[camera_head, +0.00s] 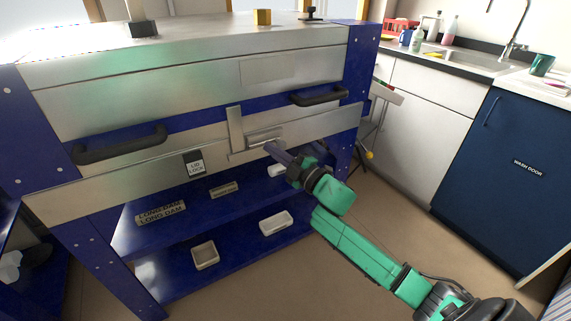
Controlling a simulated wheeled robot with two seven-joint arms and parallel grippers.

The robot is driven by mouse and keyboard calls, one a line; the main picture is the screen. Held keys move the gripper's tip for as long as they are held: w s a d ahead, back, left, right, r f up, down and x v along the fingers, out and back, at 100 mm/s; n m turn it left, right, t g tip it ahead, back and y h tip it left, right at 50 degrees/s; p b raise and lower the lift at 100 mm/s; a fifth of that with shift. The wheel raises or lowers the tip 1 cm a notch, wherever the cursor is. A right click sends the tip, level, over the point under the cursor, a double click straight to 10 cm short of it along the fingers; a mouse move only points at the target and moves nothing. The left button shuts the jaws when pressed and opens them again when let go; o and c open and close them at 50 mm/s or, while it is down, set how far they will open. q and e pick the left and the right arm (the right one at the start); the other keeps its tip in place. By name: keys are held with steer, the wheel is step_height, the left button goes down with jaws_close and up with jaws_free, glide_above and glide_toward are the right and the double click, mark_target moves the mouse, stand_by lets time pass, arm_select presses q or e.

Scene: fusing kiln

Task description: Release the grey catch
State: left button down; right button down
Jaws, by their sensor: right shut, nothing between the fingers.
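The kiln (190,75) has a silver lid and body on a blue frame. A grey catch (236,129) shows at the middle of its front as an upright flat plate, with a small horizontal bar (264,136) to its right. A "LID LOCK" label (194,164) is to the left of the catch. My right gripper (268,147) is shut and empty, its fingertips just below and beside the bar at the catch. I cannot tell whether they touch it. My left gripper is not in view.
Two black handles (120,144) (319,96) stick out from the kiln front. Blue shelves below hold white trays (275,222) and name plates (160,212). A sink counter and a dark blue "WASH DOOR" cabinet (519,175) stand at the right. Open floor lies between.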

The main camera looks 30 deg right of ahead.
steer(key=d+v, duration=0.1)
steer(key=v, duration=0.7)
steer(key=shift+w+f, duration=0.2)
steer(key=shift+f, duration=0.05)
